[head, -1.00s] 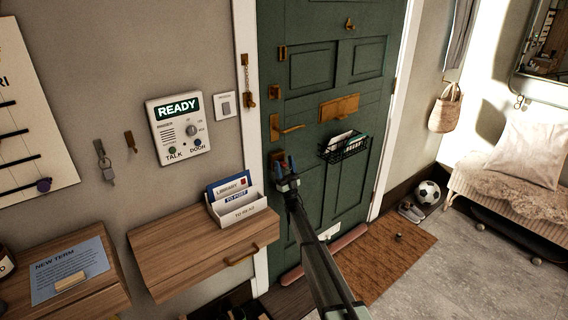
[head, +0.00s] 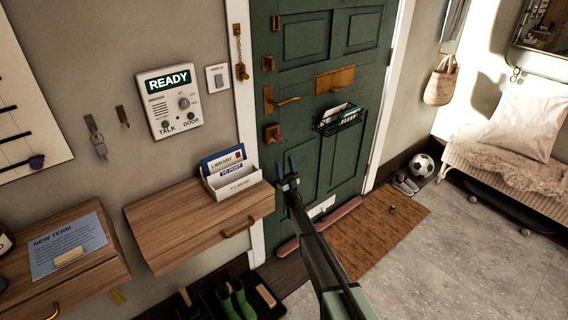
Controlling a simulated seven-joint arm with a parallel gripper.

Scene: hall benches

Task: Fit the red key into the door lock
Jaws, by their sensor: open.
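The green door (head: 310,95) carries a brass lock plate (head: 267,132) below its lever handle (head: 285,100). A small reddish piece, which looks like the red key (head: 281,138), sticks out at the lock plate. How deep it sits I cannot tell. My gripper (head: 287,164) is below and slightly right of the lock, with its blue-tipped fingers apart and nothing seen between them. It is clear of the key in the picture.
A wooden shelf (head: 165,225) with a letter holder (head: 232,183) stands left of my arm. A wire basket (head: 340,121) hangs on the door to the right. A doormat (head: 370,232), shoes and a ball (head: 422,165) lie on the floor.

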